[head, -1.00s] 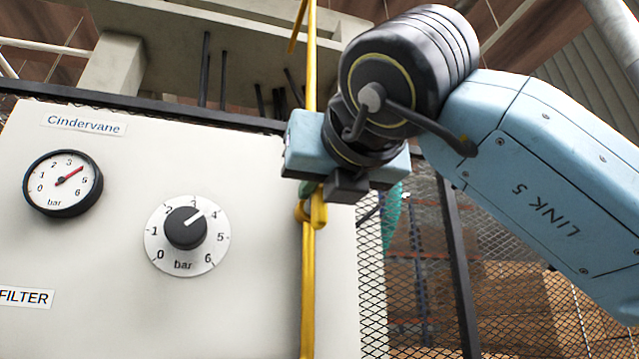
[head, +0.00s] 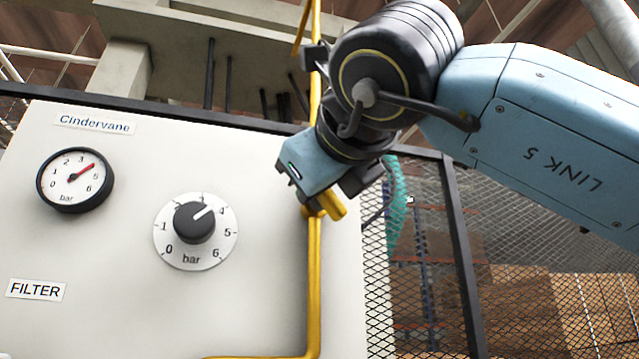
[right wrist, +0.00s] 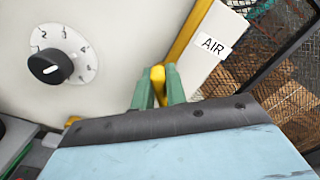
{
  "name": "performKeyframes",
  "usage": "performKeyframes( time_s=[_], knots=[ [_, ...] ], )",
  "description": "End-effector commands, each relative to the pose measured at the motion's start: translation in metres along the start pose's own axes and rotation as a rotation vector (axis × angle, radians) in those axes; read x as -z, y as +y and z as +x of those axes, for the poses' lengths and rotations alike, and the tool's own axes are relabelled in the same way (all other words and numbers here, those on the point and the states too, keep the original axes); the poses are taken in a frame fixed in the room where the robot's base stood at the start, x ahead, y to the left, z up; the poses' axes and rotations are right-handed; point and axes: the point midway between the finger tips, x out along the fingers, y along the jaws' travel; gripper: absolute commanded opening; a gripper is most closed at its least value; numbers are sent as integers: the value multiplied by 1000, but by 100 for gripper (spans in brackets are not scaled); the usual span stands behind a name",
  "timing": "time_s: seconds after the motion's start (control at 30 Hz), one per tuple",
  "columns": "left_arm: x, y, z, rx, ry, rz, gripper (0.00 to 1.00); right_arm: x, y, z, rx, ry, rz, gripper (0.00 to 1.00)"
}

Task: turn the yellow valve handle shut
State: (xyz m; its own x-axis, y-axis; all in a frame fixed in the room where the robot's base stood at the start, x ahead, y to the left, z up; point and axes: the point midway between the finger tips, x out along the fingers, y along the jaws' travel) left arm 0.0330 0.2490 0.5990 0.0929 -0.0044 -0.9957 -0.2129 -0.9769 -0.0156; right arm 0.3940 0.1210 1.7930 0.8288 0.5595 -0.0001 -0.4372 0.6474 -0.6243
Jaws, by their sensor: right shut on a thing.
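The yellow valve handle (head: 334,207) is on the yellow pipe (head: 314,290) at the right edge of the white panel. Its visible end points down and to the right, at an angle to the pipe. My right gripper (head: 322,192) is at the handle, and its body hides most of it in the head view. In the right wrist view, the green fingers of my right gripper (right wrist: 159,88) are shut on the yellow handle (right wrist: 158,74), one on each side. My left gripper is in neither current view.
The white panel (head: 110,230) carries a round gauge (head: 75,180) and a black dial knob (head: 194,223) left of the pipe. A wire mesh fence (head: 400,290) stands on the right. An AIR label (right wrist: 213,46) shows in the right wrist view.

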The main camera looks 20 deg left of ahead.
Motion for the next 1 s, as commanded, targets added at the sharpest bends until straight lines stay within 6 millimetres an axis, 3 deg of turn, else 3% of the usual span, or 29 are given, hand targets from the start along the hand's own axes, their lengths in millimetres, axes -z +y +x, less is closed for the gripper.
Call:
performKeyframes(
  time_s=[0.6, 1.0],
  knots=[
    [0, 0, 4, 0, 0, 0, 36, 2, 9, 0, 2, -1, -578, 0],
    [-1, 0, 4, 0, -1, 0, 36, 5, 13, 0, 1, -2, -835, 0]
  ],
)
